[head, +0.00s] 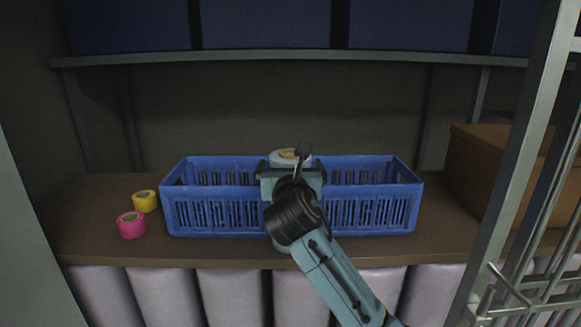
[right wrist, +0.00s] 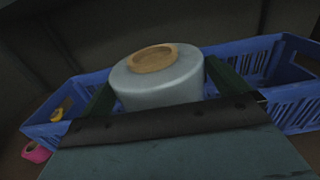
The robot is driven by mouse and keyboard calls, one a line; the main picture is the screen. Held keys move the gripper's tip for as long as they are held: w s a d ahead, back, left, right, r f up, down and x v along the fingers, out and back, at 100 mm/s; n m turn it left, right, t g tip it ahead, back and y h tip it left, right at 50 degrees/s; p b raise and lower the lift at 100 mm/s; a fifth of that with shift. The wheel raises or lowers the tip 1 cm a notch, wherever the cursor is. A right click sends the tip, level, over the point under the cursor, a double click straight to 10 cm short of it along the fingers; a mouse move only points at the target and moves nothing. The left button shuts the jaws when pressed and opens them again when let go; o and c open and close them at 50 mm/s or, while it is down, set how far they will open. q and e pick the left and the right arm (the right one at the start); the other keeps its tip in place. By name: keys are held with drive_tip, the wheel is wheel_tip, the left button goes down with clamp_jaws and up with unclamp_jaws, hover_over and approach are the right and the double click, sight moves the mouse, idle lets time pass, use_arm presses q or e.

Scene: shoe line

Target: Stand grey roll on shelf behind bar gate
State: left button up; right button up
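The grey roll (head: 287,160) is upright, with a tan core on top. It also shows in the right wrist view (right wrist: 160,85) between the two dark green fingers. My right gripper (head: 290,172) is shut on it at the middle of the blue crate. The gripper hides most of the roll in the head view, and its bottom is hidden, so I cannot tell whether it touches anything. The brown shelf (head: 95,215) lies under the crate. The bar gate (head: 515,180) stands at the right, swung aside from the opening. My left gripper is not in view.
The blue crate (head: 385,212) fills the middle of the shelf. A yellow roll (head: 145,202) and a pink roll (head: 131,226) stand left of it. A cardboard box (head: 478,165) is at the right. An upper shelf (head: 290,56) holds dark blue bins.

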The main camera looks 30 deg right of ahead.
drive_tip(key=shift+r, duration=0.1)
drive_tip(key=v, duration=1.2)
drive_tip(key=shift+b, duration=0.45)
